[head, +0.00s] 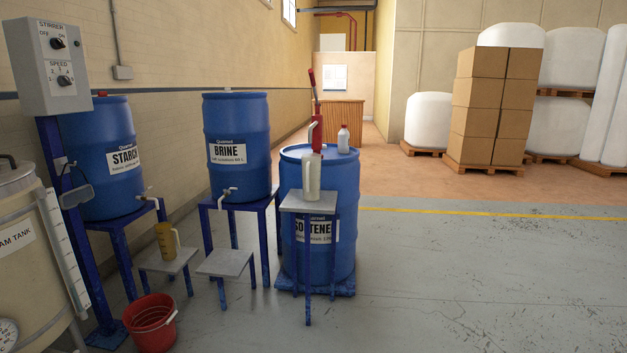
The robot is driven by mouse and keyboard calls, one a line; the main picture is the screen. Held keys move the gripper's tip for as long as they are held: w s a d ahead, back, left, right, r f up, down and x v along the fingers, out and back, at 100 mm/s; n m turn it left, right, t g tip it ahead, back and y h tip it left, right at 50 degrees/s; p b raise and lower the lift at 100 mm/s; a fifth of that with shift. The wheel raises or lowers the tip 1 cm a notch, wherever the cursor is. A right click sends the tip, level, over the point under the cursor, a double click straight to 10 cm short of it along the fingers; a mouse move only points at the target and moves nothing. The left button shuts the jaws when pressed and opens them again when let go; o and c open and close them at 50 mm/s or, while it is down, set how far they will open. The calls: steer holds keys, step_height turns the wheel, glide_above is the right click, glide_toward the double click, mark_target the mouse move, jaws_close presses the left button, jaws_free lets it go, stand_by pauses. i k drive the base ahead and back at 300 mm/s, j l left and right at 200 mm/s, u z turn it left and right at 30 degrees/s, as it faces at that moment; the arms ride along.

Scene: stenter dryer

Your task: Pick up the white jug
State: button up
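The white jug (311,182) stands upright on a small grey-topped stand (310,203) in front of the blue softener drum (345,215). A red hand pump (316,135) with a pale spout rises from the drum just above and behind the jug. I cannot tell whether the spout touches the jug's rim. My gripper does not show in the head view.
A tan jug (166,242) sits on a low stand at left. An empty low stand (227,263) is beside it. A red bucket (150,325) is on the floor. A white bottle (343,138) stands on the softener drum. The right floor is clear.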

mark_target(311, 163)
steer(key=i+j+z, duration=0.1)
steer(key=i+j, duration=0.3)
steer(key=i, duration=0.35)
steer(key=i+j, duration=0.5)
steer(key=i, duration=0.25)
steer(key=i+j+z, duration=0.15)
steer(key=i+j, duration=0.3)
steer(key=i, duration=0.3)
steer(key=i+j+z, duration=0.1)
steer(key=i+j, duration=0.45)
steer(key=i, duration=0.15)
